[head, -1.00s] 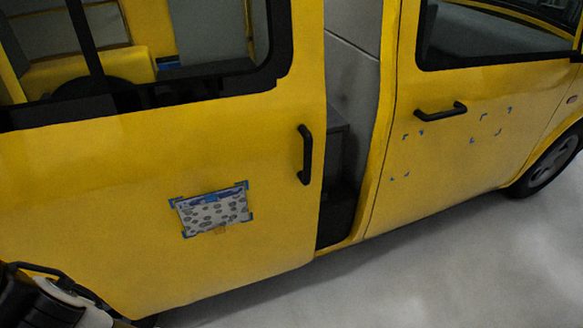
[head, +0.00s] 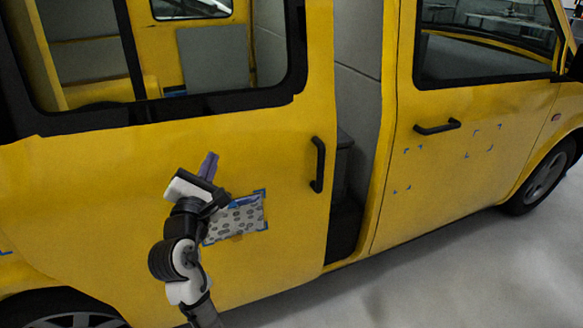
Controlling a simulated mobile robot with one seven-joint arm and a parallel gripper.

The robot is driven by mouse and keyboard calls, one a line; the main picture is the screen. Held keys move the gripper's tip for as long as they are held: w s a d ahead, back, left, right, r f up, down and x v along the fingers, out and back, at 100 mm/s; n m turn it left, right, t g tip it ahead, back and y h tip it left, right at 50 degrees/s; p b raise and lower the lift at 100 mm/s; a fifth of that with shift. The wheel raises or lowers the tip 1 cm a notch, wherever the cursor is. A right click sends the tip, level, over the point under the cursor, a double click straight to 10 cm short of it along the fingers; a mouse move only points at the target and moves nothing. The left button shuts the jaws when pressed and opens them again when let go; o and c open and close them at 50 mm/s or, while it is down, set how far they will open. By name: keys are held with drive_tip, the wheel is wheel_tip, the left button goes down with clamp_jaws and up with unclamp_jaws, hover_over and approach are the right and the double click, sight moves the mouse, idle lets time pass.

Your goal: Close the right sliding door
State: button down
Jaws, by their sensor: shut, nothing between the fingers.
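The yellow sliding door (head: 282,160) of the van stands partly open. A dark vertical gap (head: 343,205) shows between its right edge and the front door (head: 480,185). The sliding door's black vertical handle (head: 317,165) is near its right edge. My gripper (head: 209,164) is in front of the sliding door, left of the handle and apart from it. Its fingers look closed, point up, and hold nothing. My arm partly covers a patterned vinyl sheet (head: 243,217) with blue tape at its corners, stuck on the door.
The front door has a black horizontal handle (head: 438,127) and several small blue tape marks. The front wheel (head: 540,183) is at the right and another wheel (head: 68,316) at the lower left. The grey floor (head: 440,275) beside the van is clear.

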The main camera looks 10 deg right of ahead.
sight(319, 160)
drive_tip(key=d+f+n+g+h, duration=0.1)
drive_tip(key=d+f+g+h, duration=0.25)
drive_tip(key=d, duration=0.35)
drive_tip(key=d+f+n+g+h, duration=0.1)
drive_tip(key=d+f+g+h, duration=0.3)
drive_tip(key=d, duration=0.4)
drive_tip(key=shift+t, duration=0.45)
drive_tip(key=x, duration=0.4)
drive_tip(key=f+p+x, duration=0.1)
drive_tip(key=x, duration=0.3)
drive_tip(key=p+x, duration=0.1)
drive_tip(key=x, duration=0.3)
drive_tip(key=shift+w+d+f, duration=0.1)
drive_tip(key=shift+w+f, duration=0.05)
drive_tip(key=shift+w, duration=0.15)
drive_tip(key=shift+w+d, duration=0.3)
drive_tip(key=shift+w, duration=0.1)
